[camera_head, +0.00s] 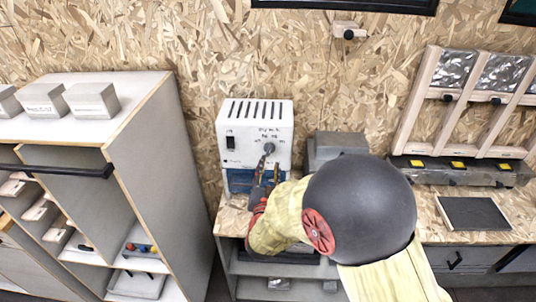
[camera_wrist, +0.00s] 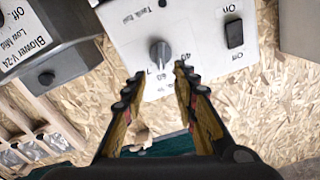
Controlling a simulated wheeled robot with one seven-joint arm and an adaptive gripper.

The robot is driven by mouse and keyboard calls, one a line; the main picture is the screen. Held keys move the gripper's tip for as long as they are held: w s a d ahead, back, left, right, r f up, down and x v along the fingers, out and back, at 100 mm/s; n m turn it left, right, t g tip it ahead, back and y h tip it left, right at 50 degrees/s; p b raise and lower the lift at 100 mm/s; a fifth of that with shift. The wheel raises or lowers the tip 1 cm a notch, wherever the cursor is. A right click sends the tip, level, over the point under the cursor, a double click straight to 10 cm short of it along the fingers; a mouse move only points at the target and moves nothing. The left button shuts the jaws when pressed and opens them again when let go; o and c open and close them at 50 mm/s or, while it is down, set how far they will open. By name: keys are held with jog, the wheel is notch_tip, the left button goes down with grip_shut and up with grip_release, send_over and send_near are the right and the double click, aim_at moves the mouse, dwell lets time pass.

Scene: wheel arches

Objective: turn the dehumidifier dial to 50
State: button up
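The dehumidifier (camera_head: 236,126) is a white box with top vent slots, standing on a blue container against the chipboard wall. Its front panel also shows in the wrist view (camera_wrist: 201,36), turned over. The grey dial (camera_head: 268,148) sits at the panel's right, with printed numbers around it that I cannot fully read. In the wrist view the dial (camera_wrist: 160,52) lies just beyond my fingertips, roughly between them. My gripper (camera_wrist: 158,80) is open and empty, apart from the dial. In the head view my gripper (camera_head: 267,166) is just below the dial, partly hidden by my arm.
A black rocker switch (camera_wrist: 234,33) is on the same panel. A grey blower box (camera_wrist: 55,50) stands beside the dehumidifier. A shelf cabinet (camera_head: 150,150) with grey blocks stands at the left. Wooden frames (camera_head: 432,95) lean at the right above the worktop.

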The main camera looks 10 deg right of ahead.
aim_at(270, 150)
jog(key=b+x, duration=0.1)
jog(key=x, duration=0.6)
jog(key=shift+w, duration=0.3)
jog(key=c, duration=0.4)
jog(key=c, duration=0.3)
grip_shut()
